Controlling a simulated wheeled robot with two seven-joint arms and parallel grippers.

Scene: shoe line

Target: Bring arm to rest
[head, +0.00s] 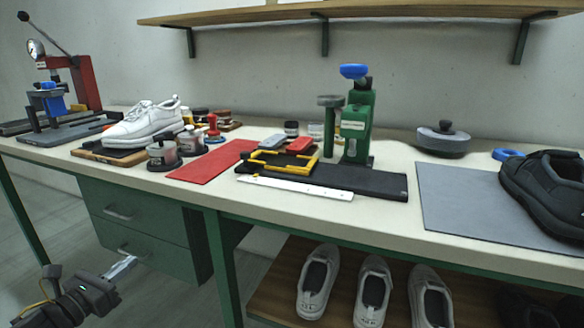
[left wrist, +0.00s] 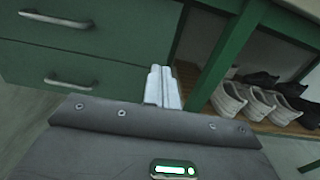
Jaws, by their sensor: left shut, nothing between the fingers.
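My left gripper (head: 124,267) is low at the left in the head view, below the tabletop and in front of the green drawers (head: 150,227). Its pale fingers are together and empty, and they also show in the left wrist view (left wrist: 165,88). It points toward the drawer cabinet and touches nothing that I can see. My right gripper is in neither view.
The workbench (head: 390,208) carries a white shoe (head: 145,122), a red mat (head: 212,162), a green press (head: 357,125) and a black shoe (head: 545,190). Several shoes stand on the wooden lower shelf (head: 275,290). Floor beside the bench's left leg is free.

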